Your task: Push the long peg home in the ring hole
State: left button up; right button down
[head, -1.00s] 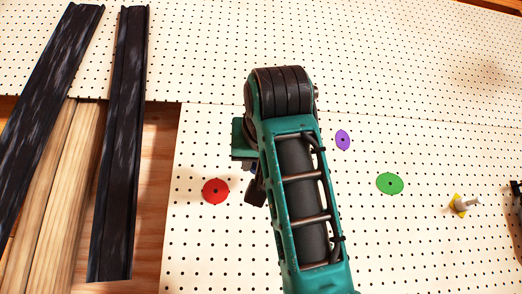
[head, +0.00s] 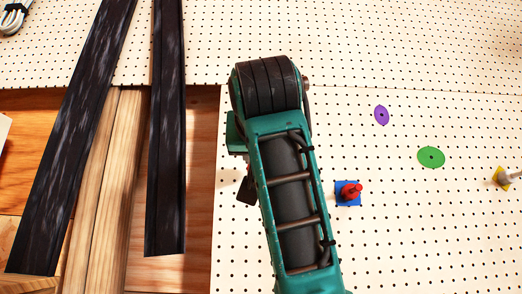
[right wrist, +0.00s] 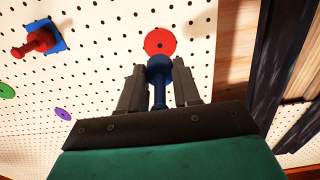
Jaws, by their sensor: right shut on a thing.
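My right gripper (right wrist: 158,76) is shut on a blue peg (right wrist: 159,66) in the right wrist view. The peg's wide end points toward a red disc (right wrist: 160,42) with a dark centre hole, set on the white perforated board. The peg overlaps the disc's lower edge in the picture; I cannot tell whether they touch. In the head view my teal right arm hides the red disc and the held peg. A red peg (head: 350,191) stands out from a blue square plate (head: 342,201), right of my arm; it also shows in the right wrist view (right wrist: 37,41). My left gripper is out of view.
A purple disc (head: 381,115) and a green disc (head: 431,157) lie flat on the board (head: 440,235). A pale peg (head: 511,179) stands on a yellow plate at the right edge. Dark rails (head: 168,130) and wooden beams (head: 105,190) stand at the left.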

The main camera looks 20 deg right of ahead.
pick_arm(q)
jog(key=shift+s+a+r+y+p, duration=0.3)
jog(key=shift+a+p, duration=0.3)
jog(key=shift+p, duration=0.4)
pick_arm(e)
jog(key=shift+x, duration=2.7)
pick_arm(q)
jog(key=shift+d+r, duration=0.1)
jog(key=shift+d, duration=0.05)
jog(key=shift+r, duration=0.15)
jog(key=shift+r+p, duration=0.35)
jog(key=shift+p, duration=0.15)
pick_arm(e)
jog(key=shift+w+d, duration=0.15)
jog(key=shift+w, duration=0.4)
jog(key=c, duration=0.7)
grip_release()
